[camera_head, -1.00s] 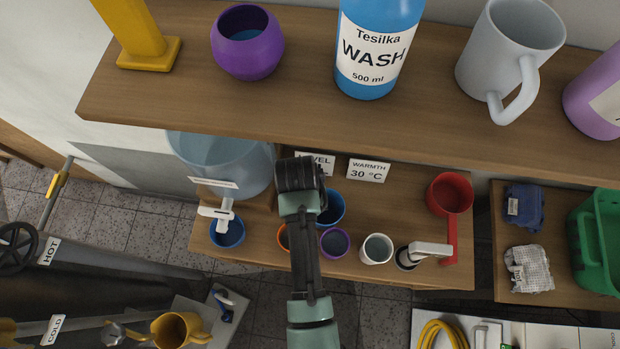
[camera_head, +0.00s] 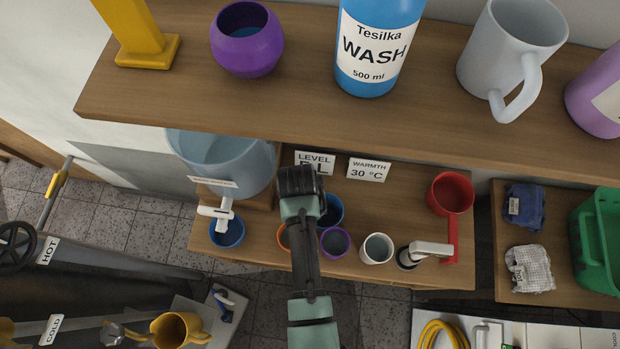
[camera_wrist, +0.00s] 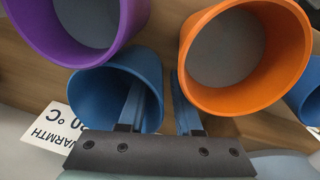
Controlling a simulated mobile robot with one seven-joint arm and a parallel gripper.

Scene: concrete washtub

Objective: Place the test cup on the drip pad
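No cup in view is marked as the test cup, and I cannot make out a drip pad. A blue cup (camera_head: 333,212) stands on the lower wooden shelf, partly behind my arm; it also shows in the wrist view (camera_wrist: 88,98). My gripper (camera_wrist: 157,80) is open around the wall of this cup, with one finger inside it and the other outside, beside the orange cup (camera_wrist: 228,100). My arm hides most of the orange cup in the head view. A second blue cup (camera_head: 228,236) stands below the white spout (camera_head: 222,210) of a clear tank.
A purple cup (camera_head: 334,243), a white cup (camera_head: 376,249) and a red dipper (camera_head: 450,194) stand to the right. The clear tank (camera_head: 220,165) is at left. The upper shelf (camera_head: 300,100) overhangs behind, with a wash bottle (camera_head: 377,50). Cards (camera_head: 368,169) stand at the back.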

